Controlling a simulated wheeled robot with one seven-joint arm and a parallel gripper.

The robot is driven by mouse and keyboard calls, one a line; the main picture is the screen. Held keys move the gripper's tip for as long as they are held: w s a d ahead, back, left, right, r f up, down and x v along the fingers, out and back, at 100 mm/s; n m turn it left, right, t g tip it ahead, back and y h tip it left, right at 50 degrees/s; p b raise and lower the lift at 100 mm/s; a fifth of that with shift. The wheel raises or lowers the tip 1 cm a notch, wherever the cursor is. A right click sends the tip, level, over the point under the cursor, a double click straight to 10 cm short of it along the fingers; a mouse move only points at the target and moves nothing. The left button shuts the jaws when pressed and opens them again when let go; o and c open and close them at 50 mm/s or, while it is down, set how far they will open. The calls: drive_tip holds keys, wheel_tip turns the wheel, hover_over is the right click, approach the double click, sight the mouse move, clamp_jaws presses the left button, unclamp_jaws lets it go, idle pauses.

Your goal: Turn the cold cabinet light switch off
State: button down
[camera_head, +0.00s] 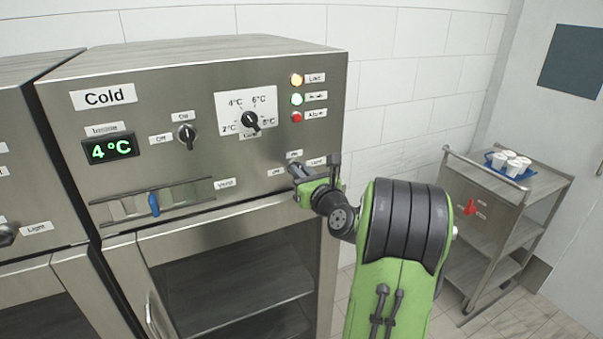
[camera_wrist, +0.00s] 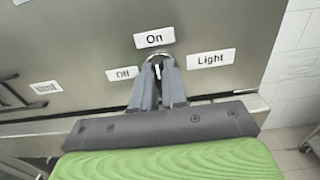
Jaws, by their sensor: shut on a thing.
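The cold cabinet (camera_head: 190,75) stands in the middle left, marked "Cold", with a green 4°C display (camera_head: 110,149). Its light switch is a small knob (camera_wrist: 158,69) in the wrist view, between an "On" label (camera_wrist: 154,39) above, an "Off" label (camera_wrist: 122,73) on the left and a "Light" label (camera_wrist: 211,58) on the right. The knob's white mark points up, towards "On". My gripper (camera_wrist: 158,76) is shut on the knob, a finger on each side.
An Off/On knob (camera_head: 186,134), a temperature dial (camera_head: 251,121), three lamps (camera_head: 297,98) and a vent slider (camera_head: 154,204) share the panel. Another cabinet (camera_head: 30,165) adjoins on the left. A trolley (camera_head: 500,215) with white cups (camera_head: 512,164) stands apart on the right.

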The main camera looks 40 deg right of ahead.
drive_tip(key=shift+a+f+n+b, duration=0.1)
drive_tip(key=shift+n+b, duration=1.95)
drive_tip(key=shift+n, duration=0.9)
drive_tip(key=shift+a+f+n+b, duration=0.1)
drive_tip(key=shift+f+n+b, duration=0.05)
drive_tip(key=shift+n+b, duration=2.4)
drive_tip(key=shift+a+f+n+b, duration=0.1)
drive_tip(key=shift+n+b, duration=1.45)
drive_tip(key=shift+n, duration=1.85)
drive_tip(key=shift+d, duration=0.1)
drive_tip(key=c, duration=1.2)
unclamp_jaws()
drive_tip(key=shift+o, duration=0.2)
